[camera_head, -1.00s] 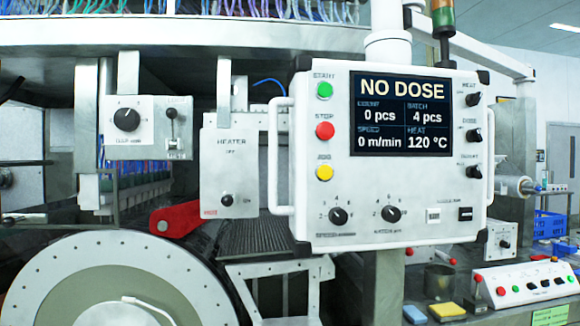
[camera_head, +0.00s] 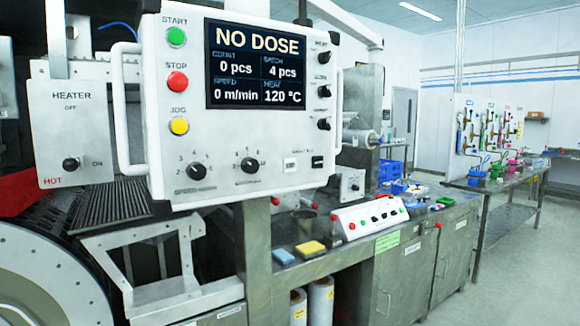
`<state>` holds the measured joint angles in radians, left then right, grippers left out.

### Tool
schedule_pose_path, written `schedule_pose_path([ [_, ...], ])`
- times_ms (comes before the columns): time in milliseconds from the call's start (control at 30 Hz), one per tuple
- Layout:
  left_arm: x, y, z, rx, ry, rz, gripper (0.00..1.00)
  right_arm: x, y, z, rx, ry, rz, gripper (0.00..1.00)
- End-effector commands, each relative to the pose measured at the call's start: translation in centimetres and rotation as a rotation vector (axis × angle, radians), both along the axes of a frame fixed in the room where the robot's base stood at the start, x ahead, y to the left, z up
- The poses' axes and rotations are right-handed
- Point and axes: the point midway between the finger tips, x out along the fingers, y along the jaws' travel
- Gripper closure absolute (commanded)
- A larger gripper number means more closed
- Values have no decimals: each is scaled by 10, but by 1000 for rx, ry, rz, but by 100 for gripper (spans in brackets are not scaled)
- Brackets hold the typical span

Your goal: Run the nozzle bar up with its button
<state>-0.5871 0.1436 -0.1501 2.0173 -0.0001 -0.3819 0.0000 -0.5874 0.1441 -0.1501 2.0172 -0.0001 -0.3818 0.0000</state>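The white control panel (camera_head: 240,120) hangs at the upper left, its screen (camera_head: 256,66) reading NO DOSE, 0 pcs, 4 pcs, 0 m/min and 120 °C. Green START (camera_head: 176,37), red STOP (camera_head: 177,81) and yellow JOG (camera_head: 179,126) buttons run down its left side. At its lower right sit a small white button (camera_head: 290,165) and a small black button (camera_head: 317,162); their label is too small to read. I cannot make out the nozzle bar for sure. Neither of my grippers is in view.
A heater box (camera_head: 70,130) stands left of the panel, above the dark ribbed bed (camera_head: 115,200) and drum (camera_head: 45,280). A bench (camera_head: 360,235) carries a sloped button console (camera_head: 370,215) and sponges (camera_head: 311,248). The floor (camera_head: 530,270) at right is clear.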

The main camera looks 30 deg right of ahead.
Motion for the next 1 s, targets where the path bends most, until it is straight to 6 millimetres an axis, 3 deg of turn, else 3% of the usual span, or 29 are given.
schedule_pose_path([
  [233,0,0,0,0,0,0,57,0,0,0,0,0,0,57],
  [500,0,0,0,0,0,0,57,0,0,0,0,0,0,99],
  [1000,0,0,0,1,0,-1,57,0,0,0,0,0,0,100],
])
